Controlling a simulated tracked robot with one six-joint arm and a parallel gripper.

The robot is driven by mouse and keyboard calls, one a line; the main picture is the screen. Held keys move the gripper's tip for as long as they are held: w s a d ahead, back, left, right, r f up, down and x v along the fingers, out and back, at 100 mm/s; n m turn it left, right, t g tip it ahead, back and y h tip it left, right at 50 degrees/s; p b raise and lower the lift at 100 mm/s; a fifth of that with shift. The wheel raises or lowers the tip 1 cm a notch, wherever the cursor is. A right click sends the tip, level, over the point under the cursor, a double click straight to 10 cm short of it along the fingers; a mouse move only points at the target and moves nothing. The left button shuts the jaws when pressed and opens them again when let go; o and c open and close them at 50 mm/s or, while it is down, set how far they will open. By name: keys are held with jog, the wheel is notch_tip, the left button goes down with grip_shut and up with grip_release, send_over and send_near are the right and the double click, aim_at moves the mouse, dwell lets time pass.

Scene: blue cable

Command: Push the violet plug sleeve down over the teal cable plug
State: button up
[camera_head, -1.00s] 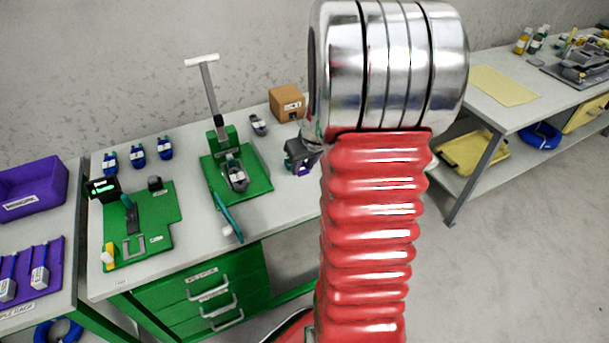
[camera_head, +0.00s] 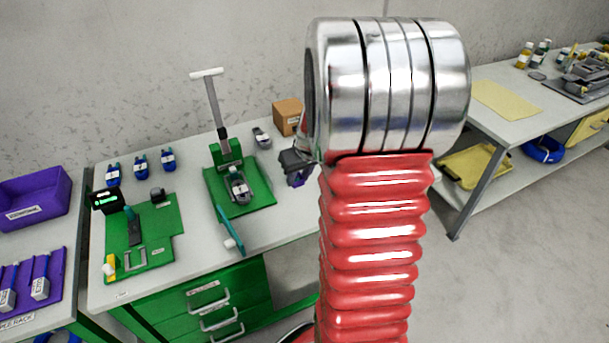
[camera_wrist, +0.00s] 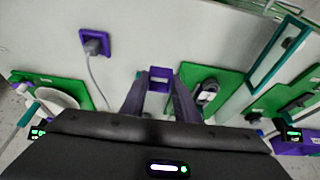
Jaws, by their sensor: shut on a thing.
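My gripper (camera_wrist: 158,98) is shut on the violet plug sleeve (camera_wrist: 158,78), which sits between the two fingertips in the wrist view. In the head view my gripper (camera_head: 297,168) is small and partly hidden behind my red arm, above the right part of the workbench. A bit of the violet sleeve shows below it. I cannot make out the teal cable plug in either view. In the wrist view a violet square holder (camera_wrist: 84,33) with a grey plug and a pale cable lies apart from the sleeve, up and left.
A green press stand (camera_head: 262,190) with a grey part and teal lever stands left of my gripper. A green fixture board (camera_head: 165,245) is further left. Several blue plugs lie behind it. A cardboard box (camera_head: 287,117) is at the back. Pale bench top lies between fixtures.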

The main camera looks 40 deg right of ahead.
jog(key=w+a+n, duration=0.1)
jog(key=w+a, duration=0.2)
jog(key=a, duration=0.6)
jog(key=w+a+n, duration=0.1)
jog(key=w+a, duration=0.2)
jog(key=a, duration=0.7)
jog(key=w+a+n+y, duration=0.1)
jog(key=w+a, duration=0.3)
jog(key=a, duration=0.6)
jog(key=shift+f, duration=0.15)
